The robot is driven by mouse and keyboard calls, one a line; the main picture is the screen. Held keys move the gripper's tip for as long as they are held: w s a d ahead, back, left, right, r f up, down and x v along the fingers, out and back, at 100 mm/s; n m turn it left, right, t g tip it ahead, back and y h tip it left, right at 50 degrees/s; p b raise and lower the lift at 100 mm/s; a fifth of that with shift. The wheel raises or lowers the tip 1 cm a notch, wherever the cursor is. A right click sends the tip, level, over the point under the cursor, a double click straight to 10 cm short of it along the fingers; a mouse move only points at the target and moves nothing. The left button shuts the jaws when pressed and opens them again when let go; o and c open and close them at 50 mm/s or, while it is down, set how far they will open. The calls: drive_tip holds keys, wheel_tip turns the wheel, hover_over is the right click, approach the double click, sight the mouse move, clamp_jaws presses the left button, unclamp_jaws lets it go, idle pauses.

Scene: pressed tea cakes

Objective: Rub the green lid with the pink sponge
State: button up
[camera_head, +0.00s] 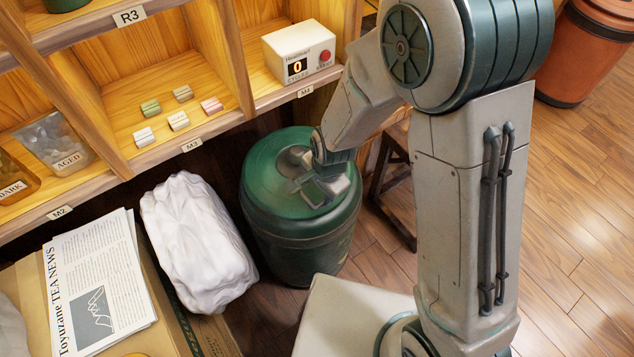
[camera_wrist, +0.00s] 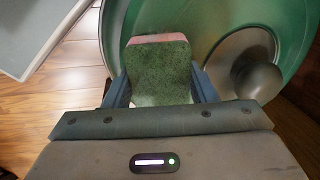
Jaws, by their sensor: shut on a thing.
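The green lid (camera_head: 262,170) tops a round dark green canister (camera_head: 300,235) on the floor, and it fills the upper right of the wrist view (camera_wrist: 296,45). A grey metal knob (camera_wrist: 258,82) stands on a round plate at its middle. My gripper (camera_head: 325,188) is over the near right part of the lid, beside the knob. In the wrist view its jaws are shut on the sponge (camera_wrist: 160,72), which shows a speckled green face and a pink far edge. I cannot tell whether the sponge touches the lid. My gripper hides the sponge in the head view.
A white wrapped bundle (camera_head: 197,240) lies left of the canister, next to a newspaper (camera_head: 97,280). The wooden shelf (camera_head: 215,133) behind holds small wrapped pieces and a white counter box (camera_head: 300,52). A dark wooden stool (camera_head: 392,180) stands right of the canister.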

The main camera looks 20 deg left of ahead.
sight(321, 201)
drive_tip(key=shift+s+d+f+b, duration=0.2)
drive_tip(key=shift+s+d, duration=0.25)
drive_tip(key=shift+d, duration=0.05)
drive_tip(key=shift+s+d+f+b, duration=0.2)
drive_tip(key=shift+s+d, duration=0.25)
drive_tip(key=shift+s+a+p, duration=0.3)
drive_tip(key=shift+s+a, duration=0.15)
drive_tip(key=shift+s, duration=0.2)
drive_tip(key=shift+w+a+r+p, duration=0.25)
drive_tip(key=shift+w+a+p, duration=0.1)
drive_tip(key=shift+w+a, duration=0.15)
drive_tip(key=shift+w+a+r+p, duration=0.3)
drive_tip(key=shift+w+a, duration=0.1)
drive_tip(key=shift+a, duration=0.2)
drive_tip(key=shift+w+a+r+p, duration=0.2)
drive_tip(key=shift+w+a+p, duration=0.35)
drive_tip(key=shift+w+a, duration=0.75)
drive_tip(key=shift+s+d+r+p, duration=0.15)
drive_tip(key=shift+r+p, duration=0.65)
drive_tip(key=shift+r, duration=0.2)
drive_tip(key=shift+s+d+r+p, duration=0.15)
drive_tip(key=shift+r+p, duration=0.65)
drive_tip(key=shift+r, duration=0.15)
drive_tip(key=shift+s+d+r+p, duration=0.15)
drive_tip(key=shift+r+p, duration=0.65)
drive_tip(key=shift+r, duration=0.2)
